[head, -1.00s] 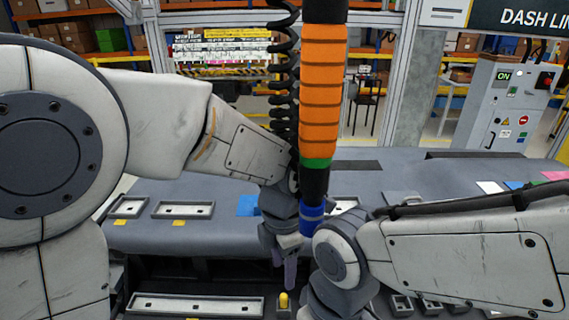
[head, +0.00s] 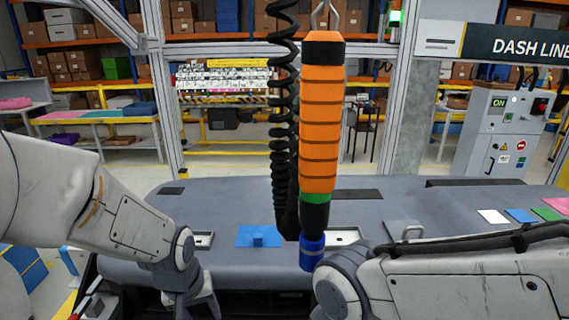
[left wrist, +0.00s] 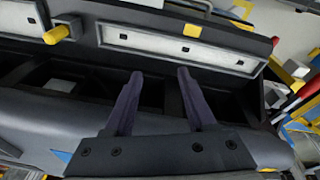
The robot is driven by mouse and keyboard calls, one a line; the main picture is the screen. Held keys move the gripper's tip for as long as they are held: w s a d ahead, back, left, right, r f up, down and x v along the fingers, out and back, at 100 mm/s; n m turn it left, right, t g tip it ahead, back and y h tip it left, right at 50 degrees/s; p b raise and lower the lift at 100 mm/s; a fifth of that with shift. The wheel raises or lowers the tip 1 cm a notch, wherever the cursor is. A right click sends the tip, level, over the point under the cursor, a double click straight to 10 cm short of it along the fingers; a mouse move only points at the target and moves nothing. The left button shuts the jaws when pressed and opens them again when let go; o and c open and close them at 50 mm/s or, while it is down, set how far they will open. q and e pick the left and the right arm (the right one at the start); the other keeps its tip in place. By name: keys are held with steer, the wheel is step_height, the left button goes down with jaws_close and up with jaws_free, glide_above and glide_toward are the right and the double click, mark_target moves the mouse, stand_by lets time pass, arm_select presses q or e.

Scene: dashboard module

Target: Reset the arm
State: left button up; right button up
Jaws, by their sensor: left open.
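My left arm reaches in from the left in the head view, and its gripper (head: 193,302) hangs low at the bottom edge, in front of the grey dashboard module (head: 390,195). In the left wrist view the left gripper (left wrist: 158,75) has its two dark fingers apart with nothing between them. They are over a dark gap beside a long pale recessed tray (left wrist: 180,48). My right arm comes in from the right across the dashboard's front. Its wrist runs off the bottom edge, so its gripper is out of sight.
A hanging orange tool (head: 322,120) with a black coiled hose (head: 284,100) stands close between the arms. A blue pad (head: 258,237) lies on the dashboard. A yellow knob (left wrist: 62,32) sits near the tray. A control cabinet (head: 500,125) stands back right.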

arm_select(q)
steer(key=s+d+r+m+g+b, duration=0.2)
steer(key=s+d+r+m, duration=0.1)
steer(key=s+d+m, duration=0.7)
steer(key=s+d, duration=0.1)
steer(key=s, duration=0.3)
steer(key=shift+s+d+m+h, duration=0.3)
steer(key=shift+s+h, duration=0.1)
